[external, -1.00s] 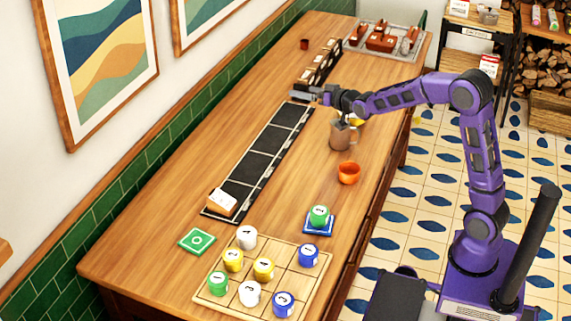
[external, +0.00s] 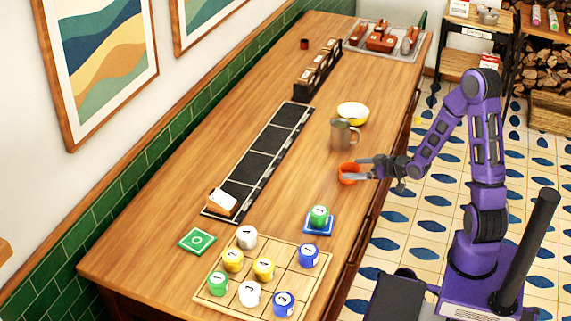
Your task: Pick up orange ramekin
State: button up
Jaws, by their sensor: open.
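The orange ramekin (external: 346,176) stands on the wooden counter, right of the black panelled strip and in front of the metal mug. My gripper (external: 366,168) is open and comes in from the right at the ramekin. Its fingers overlap the ramekin's right side in the picture. I cannot tell whether they touch it or sit above or around it. Part of the ramekin's right side is hidden behind the fingers.
A metal mug (external: 341,136) and a yellow bowl (external: 352,112) stand just behind the ramekin. A green cup (external: 319,215) on a blue coaster stands in front. A wooden grid board (external: 320,262) holds several coloured cups. Bare counter lies left of the ramekin.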

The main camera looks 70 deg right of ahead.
aim_at(341, 169)
jog(key=x, duration=0.5)
jog(key=shift+w+d+f+b, duration=0.1)
jog(key=shift+w+b, duration=0.2)
jog(key=shift+b, duration=0.05)
jog(key=c, duration=1.1)
